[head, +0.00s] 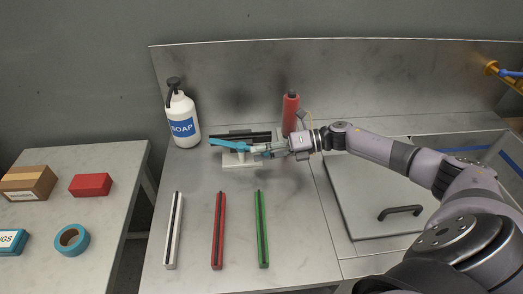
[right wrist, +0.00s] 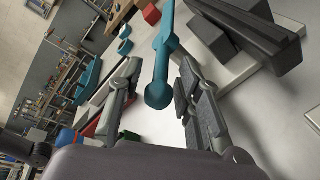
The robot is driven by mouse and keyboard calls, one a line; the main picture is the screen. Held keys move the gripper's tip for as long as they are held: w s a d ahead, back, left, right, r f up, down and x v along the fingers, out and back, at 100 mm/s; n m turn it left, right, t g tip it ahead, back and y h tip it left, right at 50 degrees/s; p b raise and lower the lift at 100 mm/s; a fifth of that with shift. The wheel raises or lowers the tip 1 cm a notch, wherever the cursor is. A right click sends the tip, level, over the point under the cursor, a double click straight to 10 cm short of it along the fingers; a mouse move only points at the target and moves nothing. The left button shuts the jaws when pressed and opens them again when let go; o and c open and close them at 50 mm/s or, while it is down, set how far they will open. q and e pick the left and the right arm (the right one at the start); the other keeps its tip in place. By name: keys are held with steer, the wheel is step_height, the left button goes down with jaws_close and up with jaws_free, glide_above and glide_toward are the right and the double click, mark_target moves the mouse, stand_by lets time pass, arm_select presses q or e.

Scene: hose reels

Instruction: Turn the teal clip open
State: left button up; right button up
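The teal clip (head: 226,143) is a slim bar standing out to the left above a white base plate (head: 234,163), beside a black rail (head: 232,135) at the back of the counter. In the right wrist view the clip (right wrist: 161,60) has a rounded knob end pointing toward my palm. My right gripper (head: 265,152) is at the clip's right end. In the right wrist view its two fingers (right wrist: 160,70) stand apart on either side of the clip, with gaps showing on both sides. My left gripper is not in view.
A soap bottle (head: 183,117) stands left of the clip and a red cylinder (head: 290,112) behind my right gripper. White (head: 173,230), red (head: 218,231) and green (head: 262,229) bars lie in front. A side table (head: 110,170) holds boxes and tape. The counter between is bare.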

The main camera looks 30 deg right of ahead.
steer(key=v, duration=1.2)
